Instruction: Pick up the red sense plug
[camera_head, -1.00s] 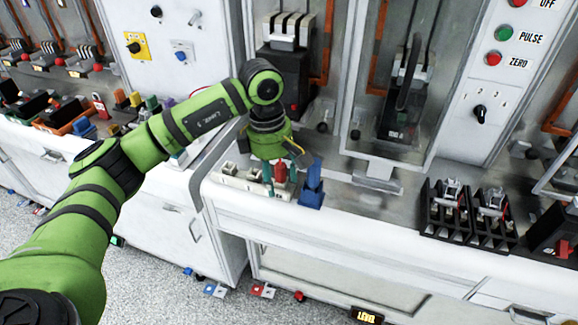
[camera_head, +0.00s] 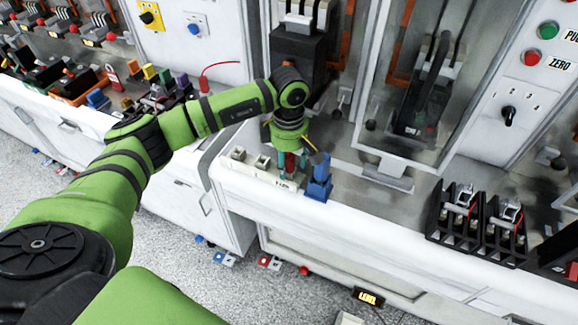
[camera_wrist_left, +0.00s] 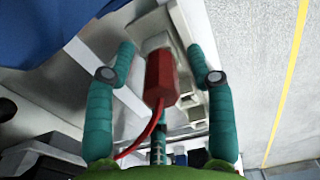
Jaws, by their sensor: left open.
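The red sense plug (camera_wrist_left: 161,78) stands between the two open teal fingers of my left gripper (camera_wrist_left: 164,62) in the left wrist view, with a gap on each side. Its red lead curves down from it to the lower left. In the head view the red plug (camera_head: 290,161) shows between the teal fingers of my left gripper (camera_head: 290,170), over a pale socket block at the bench edge. Whether the plug is seated in the block is hard to see. My right gripper is not in view.
A blue connector (camera_head: 318,178) stands close to the right of my left gripper. White sockets (camera_head: 250,160) are to its left. A dark breaker (camera_head: 297,58) stands behind. Two black fuse holders (camera_head: 474,215) sit further right on the bench.

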